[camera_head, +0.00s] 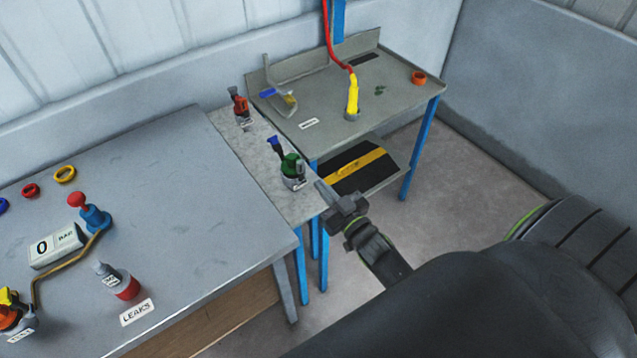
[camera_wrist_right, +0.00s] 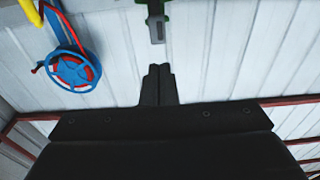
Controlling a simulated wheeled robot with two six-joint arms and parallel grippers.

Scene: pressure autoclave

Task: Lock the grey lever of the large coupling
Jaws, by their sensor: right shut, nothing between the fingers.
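A green coupling (camera_head: 291,164) with a pale base stands near the front end of the narrow light bench. A dark lever with a blue end (camera_head: 274,143) rises beside it. I cannot tell a grey lever clearly in the head view. In the right wrist view a grey lever-like bar (camera_wrist_right: 156,25) on a green part hangs at the top edge, just beyond the fingertips and apart from them. My right gripper (camera_head: 321,187) is shut and empty, just right of the green coupling; its fingers also show in the wrist view (camera_wrist_right: 158,75). My left gripper is out of view.
A red coupling (camera_head: 239,107) stands farther back on the narrow bench (camera_head: 222,123). The back table (camera_head: 400,95) carries a yellow nozzle (camera_head: 352,98) on a red hose.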

